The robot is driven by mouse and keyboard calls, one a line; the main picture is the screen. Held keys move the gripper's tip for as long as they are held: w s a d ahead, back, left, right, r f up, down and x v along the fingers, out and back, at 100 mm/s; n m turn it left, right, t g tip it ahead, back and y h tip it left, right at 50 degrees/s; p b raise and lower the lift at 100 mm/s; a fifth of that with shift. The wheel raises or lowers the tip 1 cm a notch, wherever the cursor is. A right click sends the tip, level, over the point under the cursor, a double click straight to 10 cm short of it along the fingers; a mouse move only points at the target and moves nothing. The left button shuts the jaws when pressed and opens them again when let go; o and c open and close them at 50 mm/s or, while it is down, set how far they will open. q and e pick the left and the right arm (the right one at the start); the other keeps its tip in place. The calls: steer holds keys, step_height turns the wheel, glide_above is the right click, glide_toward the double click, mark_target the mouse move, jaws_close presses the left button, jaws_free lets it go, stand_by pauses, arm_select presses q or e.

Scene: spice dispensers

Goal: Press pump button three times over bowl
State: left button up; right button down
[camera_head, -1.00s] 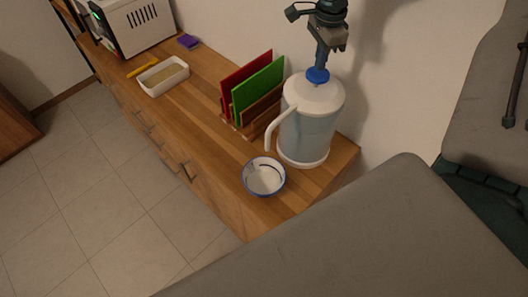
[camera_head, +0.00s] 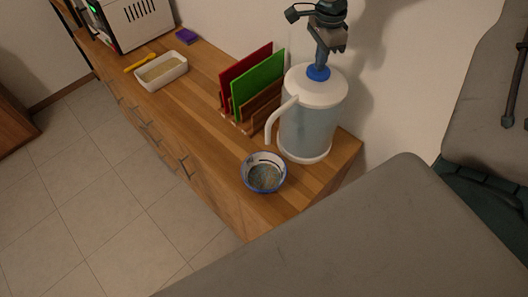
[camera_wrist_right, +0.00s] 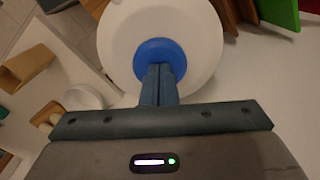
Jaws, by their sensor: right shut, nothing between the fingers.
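The pump dispenser (camera_head: 306,128) is a clear bluish jug with a white lid, a white curved spout and a blue pump button (camera_head: 318,73) on top. It stands upright near the counter's right end. The bowl (camera_head: 247,180), white with a blue rim, sits below the spout tip and holds something grey-blue. My right gripper (camera_head: 320,66) is shut and empty, pointing down at the button. In the right wrist view, the shut fingertips (camera_wrist_right: 158,69) overlap the blue button (camera_wrist_right: 160,46); I cannot tell whether they press it. My left gripper is not in view.
Behind the dispenser, red and green boards (camera_head: 259,84) stand in a wooden rack. A white tray (camera_head: 150,86), a yellow item (camera_head: 138,63), a purple sponge (camera_head: 186,36) and a white appliance (camera_head: 135,22) are farther left. The wooden counter (camera_head: 200,112) between is clear.

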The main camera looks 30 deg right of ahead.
steer(key=shift+r, duration=0.1)
steer(key=shift+r+p, duration=1.15)
steer(key=shift+r, duration=0.65)
steer(key=shift+f, duration=0.2)
steer(key=shift+f+b, duration=1.75)
steer(key=shift+r, duration=0.15)
steer(key=shift+r+p, duration=1.3)
steer(key=shift+r, duration=0.5)
